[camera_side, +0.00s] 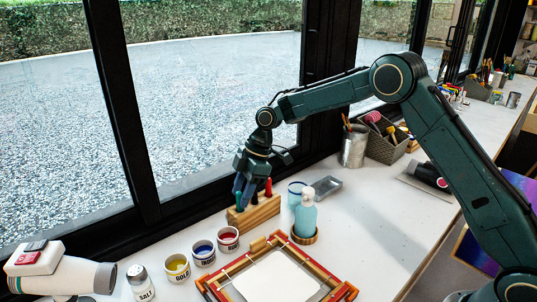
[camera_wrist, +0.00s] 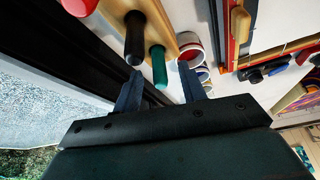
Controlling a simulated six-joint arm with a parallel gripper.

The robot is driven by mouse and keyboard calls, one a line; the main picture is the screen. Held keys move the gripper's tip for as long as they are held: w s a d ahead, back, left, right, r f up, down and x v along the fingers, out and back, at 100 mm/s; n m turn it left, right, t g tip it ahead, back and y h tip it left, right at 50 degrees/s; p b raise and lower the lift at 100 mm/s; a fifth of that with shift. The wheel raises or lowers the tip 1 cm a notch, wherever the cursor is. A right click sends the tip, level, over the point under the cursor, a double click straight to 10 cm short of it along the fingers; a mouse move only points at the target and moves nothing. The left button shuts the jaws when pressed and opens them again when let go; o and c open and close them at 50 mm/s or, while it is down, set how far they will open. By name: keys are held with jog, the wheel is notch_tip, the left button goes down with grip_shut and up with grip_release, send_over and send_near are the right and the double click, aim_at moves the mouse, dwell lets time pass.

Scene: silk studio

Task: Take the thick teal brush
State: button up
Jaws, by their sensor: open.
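A wooden brush block (camera_side: 262,212) stands by the window, also in the wrist view (camera_wrist: 163,18). Several handles stand upright in it: a teal one (camera_wrist: 158,66), a black one (camera_wrist: 135,38) and a red one (camera_wrist: 80,5), the red one also in the side view (camera_side: 268,187). My gripper (camera_side: 243,193) is open, pointing down over the left end of the block. In the wrist view, the teal handle's end lies between the two fingertips (camera_wrist: 161,78), with a gap on each side. The black handle is close to the left finger. The bristles are hidden.
Open paint pots (camera_side: 204,253) stand in front of the block. A teal bottle (camera_side: 305,215) stands to its right and a wooden frame (camera_side: 240,278) lies in front. A black window post (camera_side: 130,120) rises behind left.

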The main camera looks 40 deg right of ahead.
jog(key=shift+x, duration=1.4)
jog(key=c, duration=0.9)
